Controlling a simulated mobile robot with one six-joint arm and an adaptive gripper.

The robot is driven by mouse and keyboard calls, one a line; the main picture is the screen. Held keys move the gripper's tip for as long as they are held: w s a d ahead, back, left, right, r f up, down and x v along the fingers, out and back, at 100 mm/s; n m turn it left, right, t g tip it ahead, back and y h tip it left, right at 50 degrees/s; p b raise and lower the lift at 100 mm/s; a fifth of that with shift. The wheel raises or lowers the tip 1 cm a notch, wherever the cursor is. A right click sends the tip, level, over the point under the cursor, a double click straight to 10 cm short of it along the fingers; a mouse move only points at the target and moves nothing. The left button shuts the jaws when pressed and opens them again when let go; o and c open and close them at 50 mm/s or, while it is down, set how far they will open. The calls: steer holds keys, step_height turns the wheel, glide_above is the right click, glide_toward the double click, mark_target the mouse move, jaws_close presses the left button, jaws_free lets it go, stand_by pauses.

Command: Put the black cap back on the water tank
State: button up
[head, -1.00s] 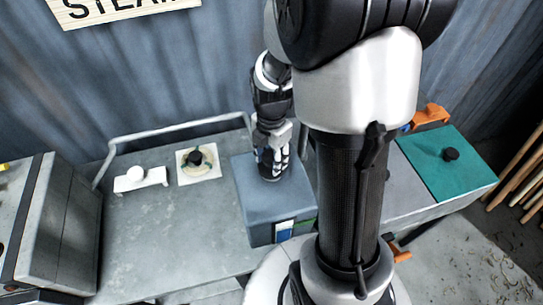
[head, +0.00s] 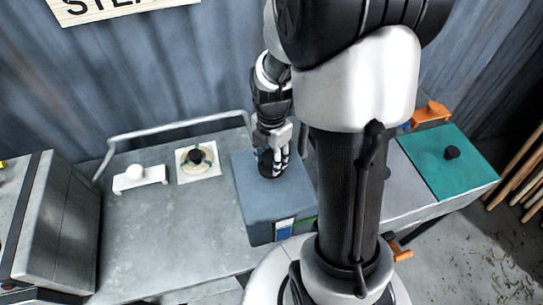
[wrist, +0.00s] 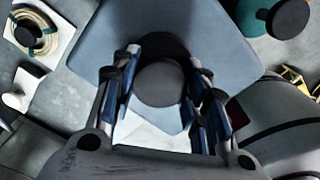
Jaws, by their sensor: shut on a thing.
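The water tank (head: 258,218) is a grey-blue box on the metal table; its flat top (wrist: 235,55) fills the middle of the wrist view. My gripper (head: 272,165) points down over the tank's top. In the wrist view my gripper (wrist: 161,88) is shut on the black cap (wrist: 160,84), a dark round disc between its fingers. A darker round patch (wrist: 165,46) shows just beyond the cap on the tank's top; I cannot tell whether it is the opening or shadow. Whether the cap touches the tank is hidden.
A white plate with a coil (head: 184,176) around a dark knob and a white block with a round knob (head: 138,178) are left of the tank. A teal board (head: 428,173) with a black knob is right, beyond my arm. The table's front left (head: 165,235) is clear.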

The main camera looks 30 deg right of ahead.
steer(key=o, duration=1.2)
steer(key=o, duration=0.6)
steer(key=shift+r, duration=0.1)
steer(key=shift+r+p, duration=3.2)
steer(key=shift+r, duration=0.7)
